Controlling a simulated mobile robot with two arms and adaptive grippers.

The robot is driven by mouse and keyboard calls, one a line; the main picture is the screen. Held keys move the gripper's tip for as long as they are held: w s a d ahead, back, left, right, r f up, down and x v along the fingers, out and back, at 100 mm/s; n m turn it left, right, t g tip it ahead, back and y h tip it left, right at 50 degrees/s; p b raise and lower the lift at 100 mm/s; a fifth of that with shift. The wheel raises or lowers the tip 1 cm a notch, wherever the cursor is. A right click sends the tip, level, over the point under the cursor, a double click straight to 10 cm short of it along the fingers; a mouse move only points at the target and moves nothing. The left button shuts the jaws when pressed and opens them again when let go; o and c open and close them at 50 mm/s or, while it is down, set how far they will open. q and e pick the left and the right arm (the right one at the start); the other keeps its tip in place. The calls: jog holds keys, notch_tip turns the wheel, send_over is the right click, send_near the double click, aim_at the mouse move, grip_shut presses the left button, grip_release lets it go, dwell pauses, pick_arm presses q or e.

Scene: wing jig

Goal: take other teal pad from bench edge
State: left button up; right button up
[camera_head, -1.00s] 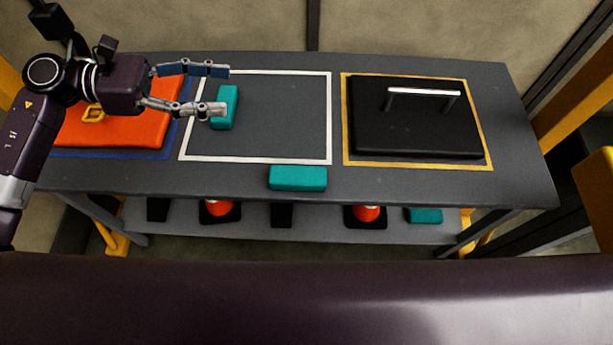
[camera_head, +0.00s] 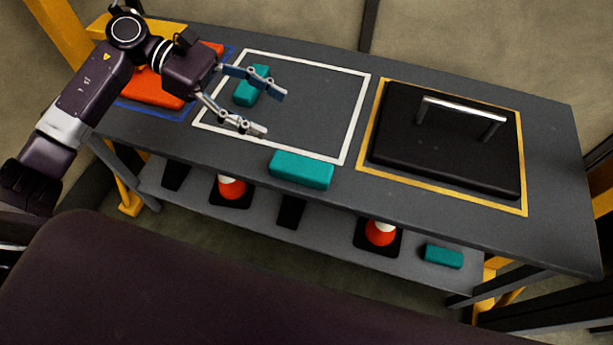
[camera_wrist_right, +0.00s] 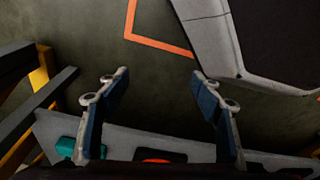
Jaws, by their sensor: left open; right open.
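A teal pad (camera_head: 301,169) lies at the front edge of the bench (camera_head: 450,222), just outside the white outline. Another teal pad (camera_head: 252,86) lies inside the white outline, on its left side. A third teal pad (camera_head: 443,256) lies on the lower shelf; a teal pad also shows in the right wrist view (camera_wrist_right: 66,147). My right gripper (camera_wrist_right: 158,120) is open and empty, with floor and the shelf's edge beyond it.
A black plate with a silver handle (camera_head: 450,140) fills the yellow outline at right. An orange plate (camera_head: 160,88) lies at left under my left arm. Orange cones (camera_head: 231,187) and black blocks stand on the lower shelf (camera_head: 335,235).

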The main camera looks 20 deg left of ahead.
aim_at(291, 162)
pick_arm(q)
notch_tip(291, 162, down, 8)
jog(key=b, duration=0.6)
jog(key=shift+r, duration=0.25)
notch_tip(291, 162, down, 6)
jog(key=b, duration=0.6)
jog(key=shift+r, duration=0.15)
jog(key=shift+d+f, duration=0.3)
jog(key=shift+d, duration=0.25)
jog(key=x, duration=0.6)
jog(key=shift+w+d+f, duration=0.15)
jog(key=shift+w+f, duration=0.05)
jog(key=shift+f, duration=0.3)
jog(key=c, duration=1.2)
pick_arm(e)
jog(key=w+a+r+t, duration=0.1)
jog(key=w+r, duration=0.5)
jog(key=w, duration=0.2)
jog(key=shift+w, duration=0.4)
